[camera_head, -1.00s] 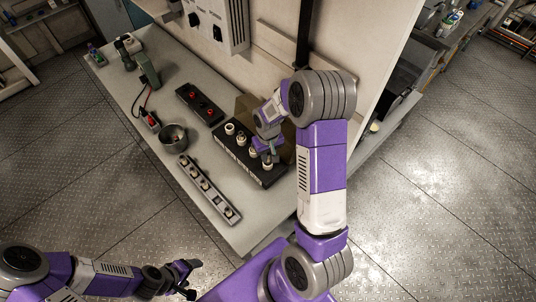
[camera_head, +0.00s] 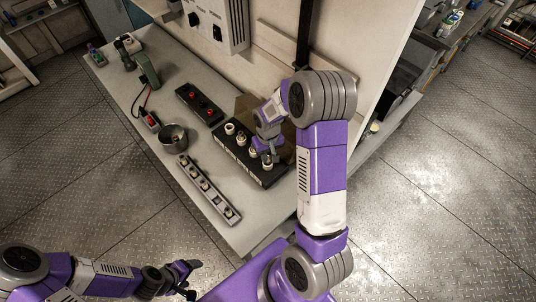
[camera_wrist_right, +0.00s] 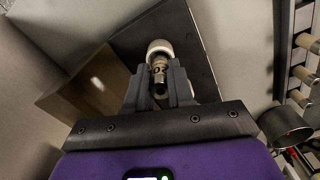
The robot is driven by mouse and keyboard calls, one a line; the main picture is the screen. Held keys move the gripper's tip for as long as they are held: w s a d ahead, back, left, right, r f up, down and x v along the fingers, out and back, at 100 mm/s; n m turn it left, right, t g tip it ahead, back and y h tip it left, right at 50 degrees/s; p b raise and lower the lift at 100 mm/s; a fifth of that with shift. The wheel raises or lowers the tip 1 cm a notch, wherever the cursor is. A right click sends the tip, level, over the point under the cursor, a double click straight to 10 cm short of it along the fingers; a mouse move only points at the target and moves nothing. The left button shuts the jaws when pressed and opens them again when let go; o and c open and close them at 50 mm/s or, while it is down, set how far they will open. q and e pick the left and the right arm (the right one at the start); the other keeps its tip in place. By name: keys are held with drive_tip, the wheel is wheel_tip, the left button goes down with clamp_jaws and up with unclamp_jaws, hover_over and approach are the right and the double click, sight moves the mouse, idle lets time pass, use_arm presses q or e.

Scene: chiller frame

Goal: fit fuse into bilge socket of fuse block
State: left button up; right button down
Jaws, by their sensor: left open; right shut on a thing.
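The black fuse block (camera_head: 236,161) stands on the bench with several white round sockets along its top. My right gripper (camera_head: 269,159) is over the block's near right end and partly hides it. In the right wrist view the right gripper (camera_wrist_right: 160,93) is shut on a fuse (camera_wrist_right: 159,69) with a pale, marked body. The fuse's far end meets a white socket ring (camera_wrist_right: 160,47) in the picture; I cannot tell how deep it sits. The socket labels are too small to read. My left gripper (camera_head: 190,277) is open and empty, off the bench's front edge.
A grey rack (camera_head: 212,195) with several fuses lies in front of the block. A metal cup (camera_head: 173,137), a black box with red knobs (camera_head: 200,104) and a green tool (camera_head: 148,70) stand to the left. The wall rises behind the block.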

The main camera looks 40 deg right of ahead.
drive_tip(key=shift+f+b, duration=1.15)
drive_tip(key=shift+f, duration=0.15)
idle(0.5)
drive_tip(key=c, duration=0.9)
unclamp_jaws()
drive_tip(key=shift+r, duration=0.1)
wheel_tip(320, 180, up, 8)
drive_tip(key=shift+f+p, duration=0.25)
drive_tip(key=shift+p, duration=0.05)
